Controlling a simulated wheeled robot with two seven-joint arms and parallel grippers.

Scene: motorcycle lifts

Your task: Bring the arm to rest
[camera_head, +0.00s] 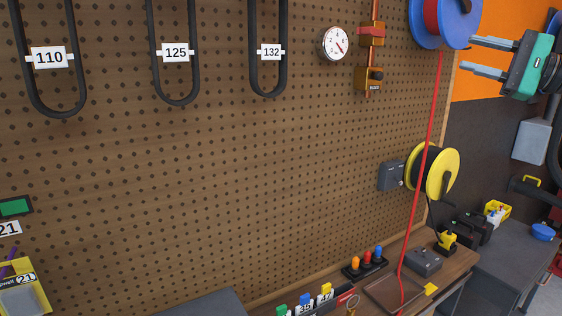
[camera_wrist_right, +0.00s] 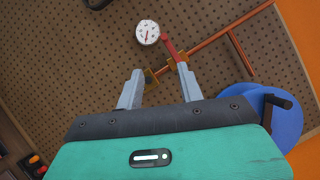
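My right gripper (camera_head: 468,54) is at the upper right of the head view, a teal body with two grey fingers pointing left. Its fingers are spread apart with nothing between them. In the right wrist view the fingers (camera_wrist_right: 160,70) also stand apart, facing the pegboard. Beyond their tips show a copper pipe with a red valve handle (camera_wrist_right: 171,48) and a white round gauge (camera_wrist_right: 147,32). The gripper looks clear of these in the head view. My left gripper is in neither view.
A blue reel (camera_head: 466,22) with a hanging red hose is close to the right gripper. A yellow reel (camera_head: 440,172) sits lower on the pegboard (camera_head: 230,170). Black belts hang at upper left. A workbench (camera_head: 455,268) with small items runs along the bottom right.

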